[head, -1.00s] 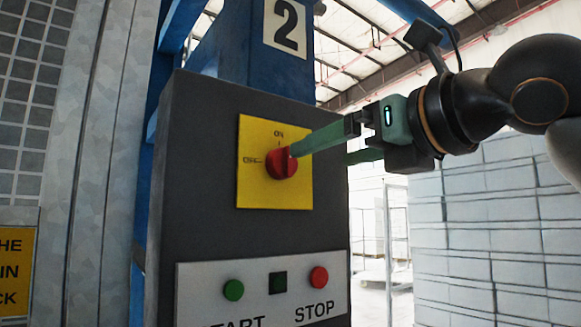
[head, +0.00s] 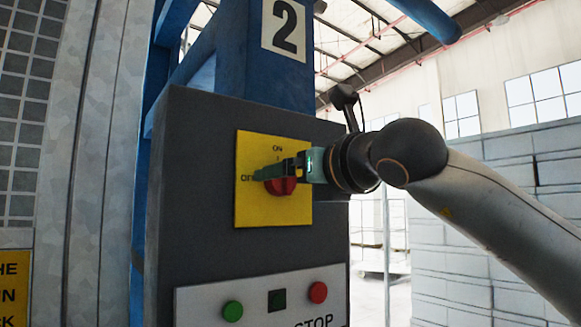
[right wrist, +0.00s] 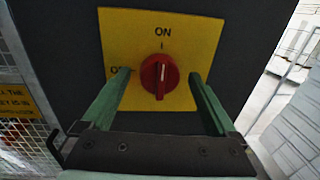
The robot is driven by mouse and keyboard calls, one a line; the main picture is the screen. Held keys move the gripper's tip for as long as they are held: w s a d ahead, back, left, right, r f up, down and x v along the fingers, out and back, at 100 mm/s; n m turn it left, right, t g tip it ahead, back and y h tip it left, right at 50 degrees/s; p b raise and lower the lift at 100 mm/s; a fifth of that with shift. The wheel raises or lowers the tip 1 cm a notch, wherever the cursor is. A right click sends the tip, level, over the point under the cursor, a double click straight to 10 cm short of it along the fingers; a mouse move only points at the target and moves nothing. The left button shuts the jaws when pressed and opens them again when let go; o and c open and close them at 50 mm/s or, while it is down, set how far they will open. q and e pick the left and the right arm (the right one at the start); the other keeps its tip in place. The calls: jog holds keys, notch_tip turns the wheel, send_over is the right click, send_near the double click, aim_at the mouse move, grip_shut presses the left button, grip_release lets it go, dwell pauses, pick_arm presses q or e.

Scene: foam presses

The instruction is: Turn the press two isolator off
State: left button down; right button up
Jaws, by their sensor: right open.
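The press two isolator is a red rotary knob (head: 283,184) on a yellow plate (head: 260,215), with ON at the top and OFF at the left. In the right wrist view the knob (right wrist: 159,76) has its white mark pointing up to ON. My right gripper (right wrist: 160,74) is open, with one green finger on each side of the knob and gaps between fingers and knob. In the head view the right gripper (head: 268,173) covers the knob's upper part and some of the OFF label. My left gripper is not in view.
The dark control box (head: 195,200) sits on a blue column bearing a "2" sign (head: 285,26). Below the isolator are a green button (head: 232,311) and a red STOP button (head: 318,292). Pale stacked blocks (head: 450,240) stand to the right behind my arm.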

jog(key=c, duration=1.4)
jog(key=n+b, duration=0.1)
jog(key=n, duration=0.3)
jog(key=shift+f+b, duration=0.1)
jog(key=shift+b, duration=0.25)
jog(key=n+y, duration=0.1)
jog(key=n, duration=0.6)
jog(key=n+y, duration=0.1)
jog(key=n, duration=0.6)
jog(key=shift+f+n+p, duration=0.1)
jog(key=shift+n+p, duration=0.3)
